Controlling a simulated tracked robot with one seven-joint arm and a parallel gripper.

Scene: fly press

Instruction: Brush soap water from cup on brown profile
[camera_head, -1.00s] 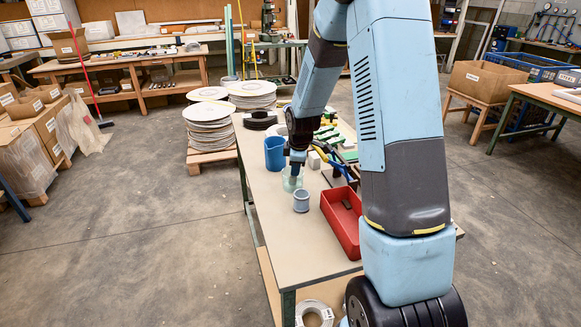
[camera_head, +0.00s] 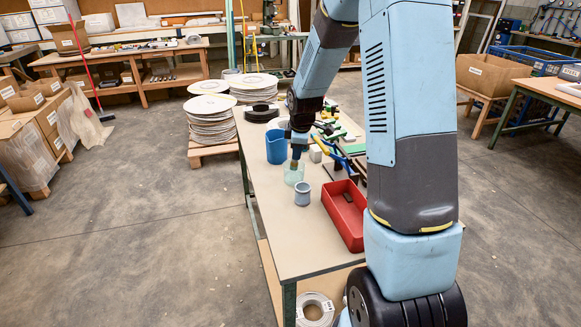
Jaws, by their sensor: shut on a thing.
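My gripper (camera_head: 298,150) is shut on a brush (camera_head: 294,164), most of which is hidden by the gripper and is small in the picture. It points down over the pale green, see-through cup (camera_head: 293,177). The brush's lower end is at the cup's rim; I cannot tell whether it is still inside. The level of any soap water cannot be seen. A dark brown piece (camera_head: 335,168), perhaps the brown profile, lies right of the cup by the clamps, partly covered by them and my arm.
A blue jug (camera_head: 276,147) stands behind the cup. Blue and green clamps (camera_head: 336,150) crowd the area beyond. The front-left tabletop (camera_head: 285,235) is clear.

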